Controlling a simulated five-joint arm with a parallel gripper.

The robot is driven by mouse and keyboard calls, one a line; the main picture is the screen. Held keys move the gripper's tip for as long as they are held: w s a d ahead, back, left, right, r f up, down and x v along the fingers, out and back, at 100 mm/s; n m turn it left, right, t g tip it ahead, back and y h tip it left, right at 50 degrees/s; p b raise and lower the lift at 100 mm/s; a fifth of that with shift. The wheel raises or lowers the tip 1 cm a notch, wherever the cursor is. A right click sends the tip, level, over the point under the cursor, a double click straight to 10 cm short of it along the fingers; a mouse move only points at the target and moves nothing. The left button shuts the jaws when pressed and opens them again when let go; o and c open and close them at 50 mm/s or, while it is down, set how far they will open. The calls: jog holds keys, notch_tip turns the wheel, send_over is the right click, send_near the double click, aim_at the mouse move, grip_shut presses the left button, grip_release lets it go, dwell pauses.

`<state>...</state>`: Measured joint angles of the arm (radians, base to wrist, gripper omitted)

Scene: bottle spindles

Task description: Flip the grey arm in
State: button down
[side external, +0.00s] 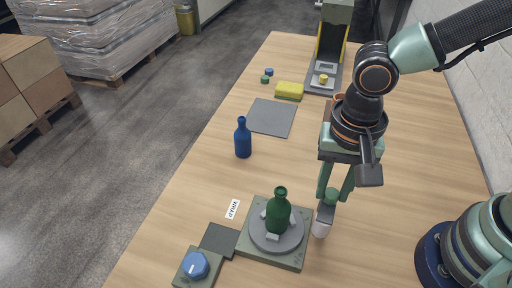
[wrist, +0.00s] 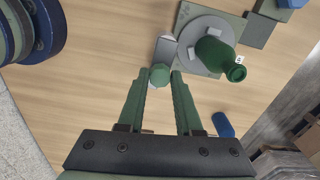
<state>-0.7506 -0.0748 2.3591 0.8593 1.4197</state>
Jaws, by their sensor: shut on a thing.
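The grey arm (side external: 325,214) is at the right edge of the spindle base (side external: 292,259); it also shows in the wrist view (wrist: 163,51). It carries a green knob (wrist: 160,75) at one end and a pale roller (side external: 320,229) at the other. My gripper (wrist: 160,72) is shut on the green knob, one finger on each side; in the side view my gripper (side external: 333,194) points down at it. The green bottle (side external: 278,211) stands upright on the grey round plate (side external: 256,240), apart from the arm; it also shows in the wrist view (wrist: 212,53).
A blue bottle (side external: 243,140) stands alone on the table. A blue knob (side external: 195,265) on a box, a dark pad (side external: 219,240) and a WRAP label (side external: 232,209) are left of the spindle. A yellow sponge (side external: 290,90), a grey mat (side external: 272,117) and a press stand (side external: 325,72) are farther back.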

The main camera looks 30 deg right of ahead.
jog(key=shift+w+a+m, duration=0.2)
jog(key=shift+w+m, duration=0.3)
jog(key=shift+m, duration=0.55)
jog(key=shift+w+a+m, duration=0.25)
jog(key=shift+w+m, duration=0.2)
jog(key=shift+m, duration=0.65)
jog(key=shift+w+a+m, duration=0.2)
jog(key=shift+w+m, duration=0.3)
jog(key=shift+m, duration=0.55)
jog(key=c, duration=0.6)
grip_release()
notch_tip(320, 180, up, 12)
jog(key=shift+r, duration=0.1)
